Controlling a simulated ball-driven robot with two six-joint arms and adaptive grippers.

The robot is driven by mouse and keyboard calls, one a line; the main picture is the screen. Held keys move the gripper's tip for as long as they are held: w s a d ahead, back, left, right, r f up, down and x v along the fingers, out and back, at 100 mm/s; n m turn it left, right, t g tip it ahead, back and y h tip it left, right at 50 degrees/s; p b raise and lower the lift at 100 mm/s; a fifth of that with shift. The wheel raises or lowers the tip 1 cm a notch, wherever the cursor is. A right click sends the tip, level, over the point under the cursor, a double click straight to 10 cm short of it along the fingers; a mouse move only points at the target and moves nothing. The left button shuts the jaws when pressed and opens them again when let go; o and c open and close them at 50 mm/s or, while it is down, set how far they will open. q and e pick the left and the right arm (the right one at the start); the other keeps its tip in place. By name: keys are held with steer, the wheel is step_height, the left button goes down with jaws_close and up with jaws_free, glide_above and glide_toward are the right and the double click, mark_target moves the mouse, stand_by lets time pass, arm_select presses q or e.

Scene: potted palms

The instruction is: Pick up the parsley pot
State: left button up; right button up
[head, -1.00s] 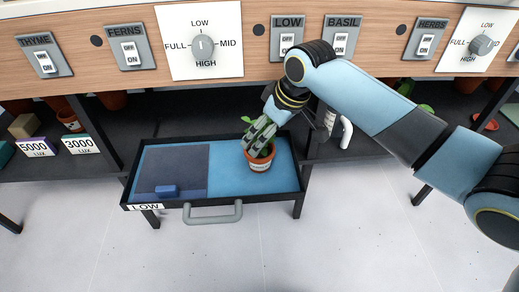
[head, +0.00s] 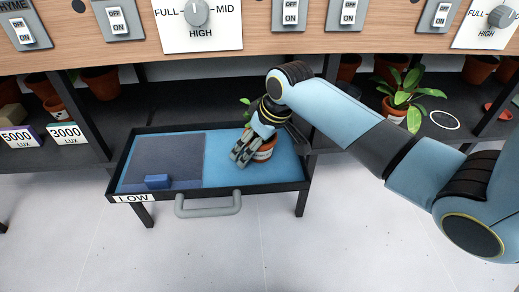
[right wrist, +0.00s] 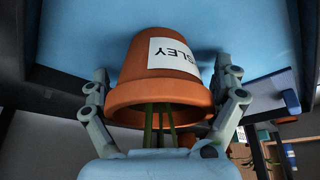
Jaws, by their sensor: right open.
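The parsley pot (head: 265,153) is a terracotta pot with green leaves, standing on the right, light-blue part of the LOW tray. In the right wrist view the pot (right wrist: 160,65) appears upside down, with a white label ending in "SLEY" and thin green stems below its rim. My right gripper (head: 241,157) is at the pot and hides part of it in the head view. In the right wrist view its open fingers (right wrist: 165,78) stand on either side of the pot, close to its wall; contact is not clear. My left gripper does not show.
The LOW tray (head: 250,189) has a raised dark rim, a grey front handle (head: 208,209) and a small blue block (head: 157,181) on its left part. A leafy potted plant (head: 402,95) stands on the shelf to the right. Switch panels hang above.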

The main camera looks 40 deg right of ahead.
steer(key=shift+w, duration=0.1)
steer(key=shift+c, duration=0.3)
steer(key=c, duration=1.1)
steer(key=shift+c, duration=0.2)
